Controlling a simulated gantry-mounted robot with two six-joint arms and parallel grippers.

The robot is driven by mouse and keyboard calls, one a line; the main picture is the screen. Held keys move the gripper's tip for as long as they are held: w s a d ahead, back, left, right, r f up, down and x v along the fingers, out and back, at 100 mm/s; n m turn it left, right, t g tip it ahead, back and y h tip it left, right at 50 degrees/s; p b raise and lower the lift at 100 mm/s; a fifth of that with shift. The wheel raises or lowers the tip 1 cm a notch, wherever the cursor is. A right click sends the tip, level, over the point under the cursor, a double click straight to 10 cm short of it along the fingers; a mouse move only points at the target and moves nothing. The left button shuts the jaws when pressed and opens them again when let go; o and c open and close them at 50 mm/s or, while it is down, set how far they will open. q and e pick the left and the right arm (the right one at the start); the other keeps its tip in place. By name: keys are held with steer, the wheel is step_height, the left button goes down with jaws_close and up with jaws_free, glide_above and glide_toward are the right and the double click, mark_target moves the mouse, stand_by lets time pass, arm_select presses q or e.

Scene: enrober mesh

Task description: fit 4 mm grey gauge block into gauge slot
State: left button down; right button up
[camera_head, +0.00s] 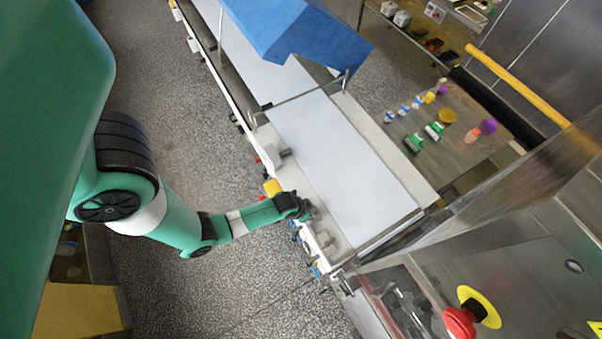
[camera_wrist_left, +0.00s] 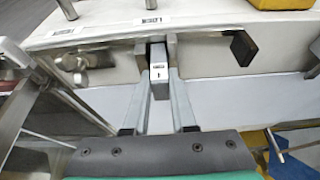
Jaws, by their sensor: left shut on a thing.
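A small grey gauge block (camera_wrist_left: 158,72) with a dark-marked white label shows in the left wrist view. My left gripper (camera_wrist_left: 157,48) is shut on it, one finger on each side. The fingertips are at the pale side rail (camera_wrist_left: 110,72) of the conveyor; I cannot tell whether the block touches it. In the head view my left gripper (camera_head: 305,210) is over the near side of the conveyor, and the block there is too small to tell. I cannot make out the gauge slot; it may be hidden by the fingers and block. My right gripper is not in view.
A dark block (camera_wrist_left: 243,45) sticks out right of the fingers, and metal fittings (camera_wrist_left: 80,62) are on the left. A yellow thing (camera_head: 272,187) is beside my wrist. The white belt (camera_head: 340,165) is bare. A red button (camera_head: 460,322) stands at lower right.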

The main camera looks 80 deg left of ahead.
arm_select(q)
steer(key=shift+d, duration=0.1)
steer(key=shift+f, duration=0.1)
steer(key=shift+f, duration=0.15)
steer(key=c, duration=0.7)
jaws_free()
steer(key=shift+c, duration=0.2)
